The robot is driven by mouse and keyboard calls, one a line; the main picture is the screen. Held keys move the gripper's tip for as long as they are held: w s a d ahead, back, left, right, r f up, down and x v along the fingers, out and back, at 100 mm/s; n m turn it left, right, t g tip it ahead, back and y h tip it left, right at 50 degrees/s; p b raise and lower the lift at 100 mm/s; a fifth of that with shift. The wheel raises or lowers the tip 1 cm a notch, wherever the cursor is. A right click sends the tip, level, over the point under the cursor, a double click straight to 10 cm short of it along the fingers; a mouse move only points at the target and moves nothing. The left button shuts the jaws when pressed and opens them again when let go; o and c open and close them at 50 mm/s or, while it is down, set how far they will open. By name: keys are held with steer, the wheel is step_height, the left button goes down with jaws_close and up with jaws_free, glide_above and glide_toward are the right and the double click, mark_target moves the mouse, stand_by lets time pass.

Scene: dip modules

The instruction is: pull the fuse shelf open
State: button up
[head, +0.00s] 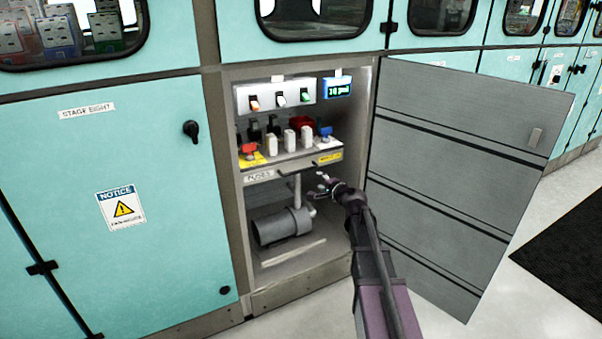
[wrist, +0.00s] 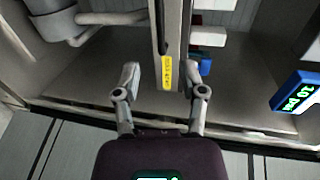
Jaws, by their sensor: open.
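The fuse shelf (head: 290,168) is a pale ledge inside the open cabinet, carrying white fuses and red and blue pieces. Its front edge has a FUSES label, a yellow label and a dark bar handle (head: 297,171). My gripper (head: 322,182) is just in front of the shelf's right part, right of the handle. In the wrist view my gripper (wrist: 161,75) is open, with one finger on each side of the shelf's front edge (wrist: 173,35). The yellow label shows between the fingers. I see no clear contact.
Above the shelf are a switch panel (head: 275,95) and a green-lit display (head: 337,87). A grey cylinder (head: 283,227) with a pipe sits below. The grey cabinet door (head: 455,160) stands wide open on the right. The floor in front is clear.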

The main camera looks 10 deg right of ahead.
mark_target(303, 171)
steer(key=shift+w, duration=0.15)
steer(key=b+x, duration=0.2)
steer(key=x, duration=1.1)
steer(key=shift+w+a+b, duration=0.15)
steer(key=shift+w+b, duration=0.1)
steer(key=shift+b, duration=0.15)
